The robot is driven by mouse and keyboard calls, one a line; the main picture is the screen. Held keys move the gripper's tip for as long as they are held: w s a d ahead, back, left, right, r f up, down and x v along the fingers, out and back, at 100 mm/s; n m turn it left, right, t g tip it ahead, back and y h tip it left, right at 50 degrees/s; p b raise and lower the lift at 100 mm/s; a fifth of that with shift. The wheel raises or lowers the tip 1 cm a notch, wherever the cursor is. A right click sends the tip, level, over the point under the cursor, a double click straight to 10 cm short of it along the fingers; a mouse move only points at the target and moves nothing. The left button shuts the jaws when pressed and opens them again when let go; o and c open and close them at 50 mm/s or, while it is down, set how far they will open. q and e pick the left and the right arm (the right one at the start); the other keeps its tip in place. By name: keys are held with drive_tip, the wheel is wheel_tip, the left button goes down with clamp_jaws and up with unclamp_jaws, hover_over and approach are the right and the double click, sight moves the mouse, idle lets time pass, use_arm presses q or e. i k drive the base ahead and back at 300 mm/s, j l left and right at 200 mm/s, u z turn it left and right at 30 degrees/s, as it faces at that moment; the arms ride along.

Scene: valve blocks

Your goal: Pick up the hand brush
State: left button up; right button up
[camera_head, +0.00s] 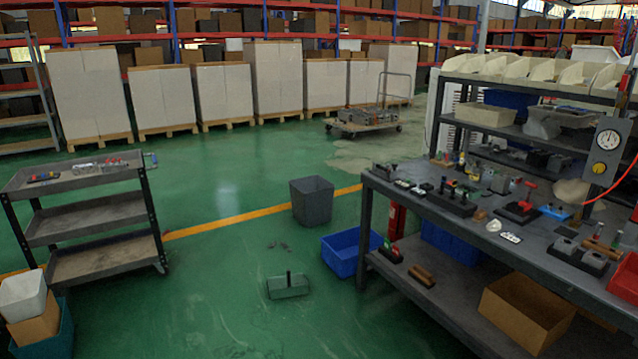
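I cannot make out the hand brush for certain. A small brown, elongated object (422,275) lies on the workbench's lower shelf near its left end; it may be the brush, but it is too small to tell. A grey-green pan-like object (288,288) with a dark upright handle sits on the green floor left of the bench; it looks like a dustpan. Neither of my grippers is in view.
A workbench (440,215) crowded with valve blocks and tools fills the right. A blue bin (345,254) and a grey bin (311,203) stand on the floor beside it. A three-shelf cart (95,208) stands left. Floor between cart and bench is mostly clear.

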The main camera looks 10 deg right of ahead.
sight(417, 272)
drive_tip(key=i, duration=0.9)
drive_tip(key=i+z, duration=0.1)
drive_tip(key=i, duration=0.8)
